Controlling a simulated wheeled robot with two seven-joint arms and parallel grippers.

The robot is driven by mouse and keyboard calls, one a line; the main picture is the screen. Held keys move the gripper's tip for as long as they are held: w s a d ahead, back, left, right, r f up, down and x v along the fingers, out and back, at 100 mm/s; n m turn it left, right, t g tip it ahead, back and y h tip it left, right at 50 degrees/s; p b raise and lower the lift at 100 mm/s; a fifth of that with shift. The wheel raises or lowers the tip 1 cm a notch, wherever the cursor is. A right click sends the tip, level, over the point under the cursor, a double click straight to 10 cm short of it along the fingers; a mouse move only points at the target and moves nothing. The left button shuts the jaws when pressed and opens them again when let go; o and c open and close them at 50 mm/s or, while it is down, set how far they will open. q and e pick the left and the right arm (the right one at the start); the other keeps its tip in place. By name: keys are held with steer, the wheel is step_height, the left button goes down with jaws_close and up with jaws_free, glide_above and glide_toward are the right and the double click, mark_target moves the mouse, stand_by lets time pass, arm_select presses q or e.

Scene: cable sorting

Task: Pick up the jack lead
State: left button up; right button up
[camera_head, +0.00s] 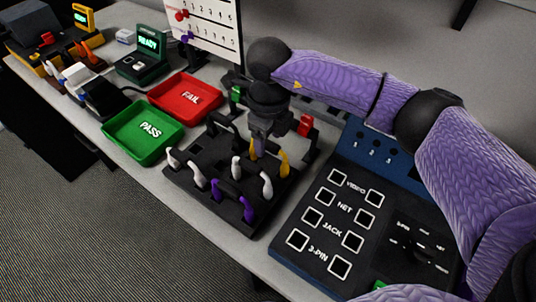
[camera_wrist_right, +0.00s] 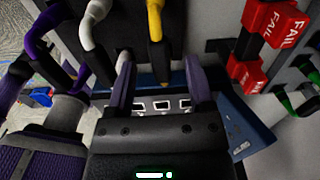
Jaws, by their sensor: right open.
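A black rack (camera_head: 197,193) holds several short leads with white, purple, yellow and black ends. I cannot tell by sight which is the jack lead. My right gripper (camera_head: 259,146) is over the back of the rack, close to the yellow leads (camera_head: 284,163). In the right wrist view its fingers (camera_wrist_right: 157,65) are apart with nothing gripped between them. A yellow lead (camera_wrist_right: 155,22) stands just beyond the gap, and a white lead (camera_wrist_right: 90,25) is beyond the left finger. My left gripper is not in view.
A green PASS tray (camera_head: 138,145) and red FAIL tray (camera_head: 191,97) lie left of the rack. A blue-edged panel (camera_head: 325,232) labelled VIDEO, NET, JACK and 3-PIN is on the right. A READY device (camera_head: 148,42) stands behind.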

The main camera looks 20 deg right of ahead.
mark_target(269, 143)
step_height(269, 143, down, 3)
steer(key=shift+r, duration=0.1)
jaws_close()
stand_by(0.3)
step_height(269, 143, up, 11)
steer(key=shift+r+p, duration=0.1)
steer(key=shift+p, duration=1.15)
steer(key=shift+r+p, duration=0.75)
steer(key=shift+r, duration=0.2)
steer(key=shift+d, duration=0.1)
